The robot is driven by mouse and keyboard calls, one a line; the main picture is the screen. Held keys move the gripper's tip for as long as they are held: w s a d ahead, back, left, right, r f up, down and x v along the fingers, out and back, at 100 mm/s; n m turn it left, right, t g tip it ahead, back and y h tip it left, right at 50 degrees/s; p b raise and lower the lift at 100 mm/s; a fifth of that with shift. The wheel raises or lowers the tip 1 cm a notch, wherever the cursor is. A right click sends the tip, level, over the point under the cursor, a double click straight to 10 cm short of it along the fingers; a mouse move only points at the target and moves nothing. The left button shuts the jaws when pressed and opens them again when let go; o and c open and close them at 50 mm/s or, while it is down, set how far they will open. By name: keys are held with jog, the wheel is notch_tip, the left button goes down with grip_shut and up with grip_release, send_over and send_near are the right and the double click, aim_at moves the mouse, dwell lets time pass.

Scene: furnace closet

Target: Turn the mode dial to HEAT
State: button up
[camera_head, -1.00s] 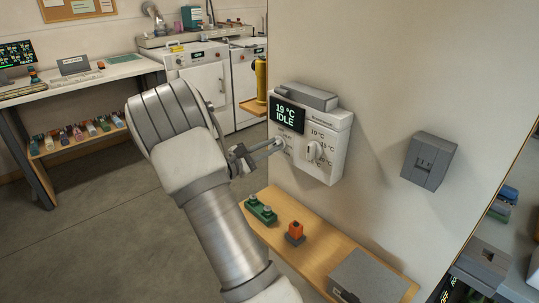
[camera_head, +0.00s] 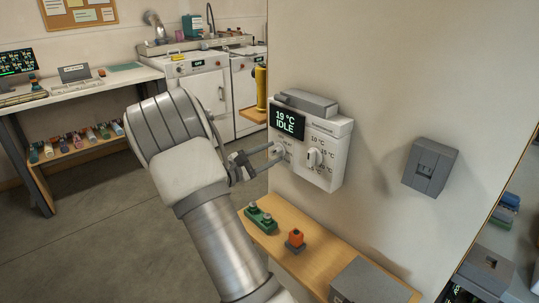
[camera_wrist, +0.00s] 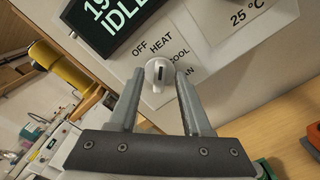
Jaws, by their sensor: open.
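The white thermostat (camera_head: 338,160) on the wall has a dark display (camera_head: 287,122) reading "19 °C IDLE". Its mode dial (camera_wrist: 159,76) is a small white knob with a dark mark, below the labels OFF, HEAT, COOL and FAN in the wrist view. I cannot tell for sure which label the mark points at. My gripper (camera_wrist: 158,84) is open, with one finger on each side of the dial in the wrist view. Whether the fingers touch it is unclear. In the head view my gripper (camera_head: 279,153) reaches the thermostat's left part and mostly hides this dial.
A grey wall box (camera_head: 430,165) is further right. Below, a wooden shelf (camera_head: 325,262) holds a green block (camera_head: 260,219), an orange-topped switch (camera_head: 295,240) and a grey box (camera_head: 368,284). A yellow cylinder (camera_head: 261,86) stands behind left.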

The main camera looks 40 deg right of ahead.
jog(key=s+a, duration=0.1)
jog(key=a, duration=1.6)
jog(key=shift+s+a, duration=0.2)
jog(key=s+r+m+g+y+p, duration=0.1)
jog(key=s+r+m+y+p, duration=0.2)
jog(key=s, duration=0.4)
jog(key=s+r+m+g+y, duration=0.1)
jog(key=s+r+m+y, duration=0.2)
jog(key=s+y, duration=0.35)
jog(key=s+a+r+m+t+y+p, duration=0.1)
jog(key=s+a+r+m+t+y, duration=0.1)
jog(key=s+a+r+t+y, duration=0.1)
jog(key=s+a+r+m+t+y+p, duration=0.2)
jog(key=s+a+r+t+y, duration=0.1)
jog(key=s+a, duration=0.5)
jog(key=shift+s+a+r+y, duration=0.15)
jog(key=shift+a+r+y, duration=0.7)
jog(key=shift+y, duration=0.4)
